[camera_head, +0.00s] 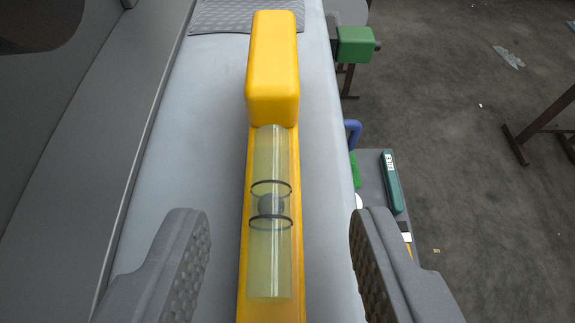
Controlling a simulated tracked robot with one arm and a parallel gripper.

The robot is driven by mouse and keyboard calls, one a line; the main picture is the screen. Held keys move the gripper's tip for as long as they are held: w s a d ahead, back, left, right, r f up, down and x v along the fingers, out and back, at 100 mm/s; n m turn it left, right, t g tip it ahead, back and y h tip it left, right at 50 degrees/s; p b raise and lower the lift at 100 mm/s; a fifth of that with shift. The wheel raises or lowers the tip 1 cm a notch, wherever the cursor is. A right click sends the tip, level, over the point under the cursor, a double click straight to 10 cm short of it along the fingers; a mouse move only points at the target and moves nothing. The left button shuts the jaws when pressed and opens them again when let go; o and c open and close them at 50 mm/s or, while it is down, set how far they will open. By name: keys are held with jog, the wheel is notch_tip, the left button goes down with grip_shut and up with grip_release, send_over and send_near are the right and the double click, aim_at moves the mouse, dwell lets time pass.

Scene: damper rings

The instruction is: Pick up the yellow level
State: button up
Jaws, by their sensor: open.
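The yellow level (273,75) lies lengthwise on a pale grey surface, running from the top middle to the bottom edge of the view. Its clear greenish vial (268,270) with two dark rings faces up. My gripper (277,255) is open, with one textured grey finger on each side of the level. Gaps show between both fingers and the level, and nothing is held. The near end of the level is cut off by the bottom edge.
The pale surface (205,110) has a raised grey wall (110,140) on its left. A grey textured mat (222,17) lies at its far end. At right are a green block (355,45), a lower table with a dark green item (392,180), and open floor (470,110).

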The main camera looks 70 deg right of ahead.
jog(key=shift+w+d+f, duration=0.25)
jog(key=shift+d+f, duration=0.05)
jog(key=shift+d, duration=0.3)
grip_shut()
jog(key=shift+r, duration=0.15)
